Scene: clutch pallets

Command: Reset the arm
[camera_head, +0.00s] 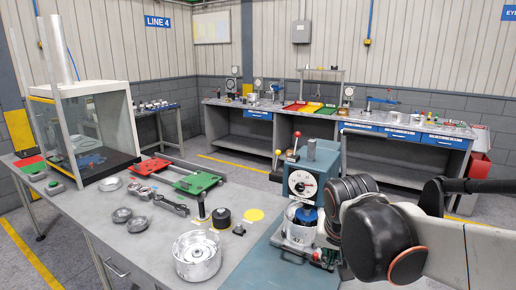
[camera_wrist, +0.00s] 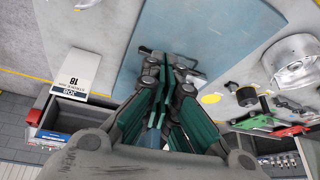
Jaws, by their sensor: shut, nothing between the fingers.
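My arm's black wrist (camera_head: 375,235) and pale link (camera_head: 455,250) reach in from the right in the head view, over the right end of the workbench. In the wrist view my gripper (camera_wrist: 168,62) points at the blue-grey mat (camera_wrist: 215,25) on the bench. Its dark fingers with green pads are together at the tips, with nothing between them. How high the tips are above the mat is hard to tell.
A press with a dial gauge (camera_head: 303,185) stands close left of my wrist. A silver housing (camera_head: 197,256), black puck (camera_head: 221,217), green pallet (camera_head: 197,183) and several metal rings lie on the bench. A glass-sided cabinet (camera_head: 108,130) stands at left.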

